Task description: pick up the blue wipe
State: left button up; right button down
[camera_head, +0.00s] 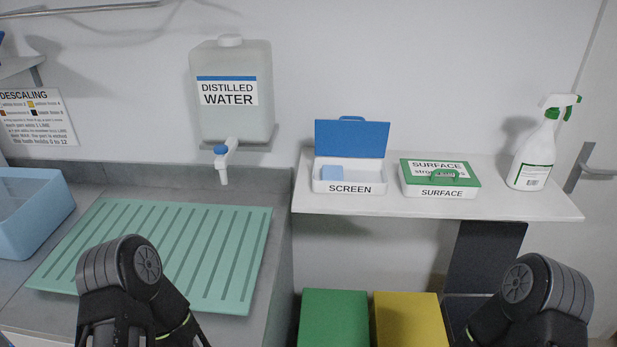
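The blue wipe (331,173) lies inside the white box labelled SCREEN (350,188), at its left end. The box stands on the white shelf, and its blue lid (352,138) is raised open behind it. My two arms show at the bottom of the view, the left one over the green drain mat and the right one at the lower right, below the shelf. Both are well apart from the wipe. Neither gripper's fingers can be seen.
The white shelf (540,203) also holds a closed green-lidded box labelled SURFACE (440,172) and a spray bottle (533,150). A distilled water tank (232,120) hangs left. A ribbed green mat (240,240) and blue tub (40,215) sit on the counter. Green (333,320) and yellow (410,322) bins stand below.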

aim_at(329, 172)
jog(key=u, duration=1.65)
jog(key=k+l, duration=0.35)
jog(key=l, duration=0.3)
jog(key=k+l, duration=0.2)
jog(key=l+u, duration=0.05)
jog(key=l, duration=0.05)
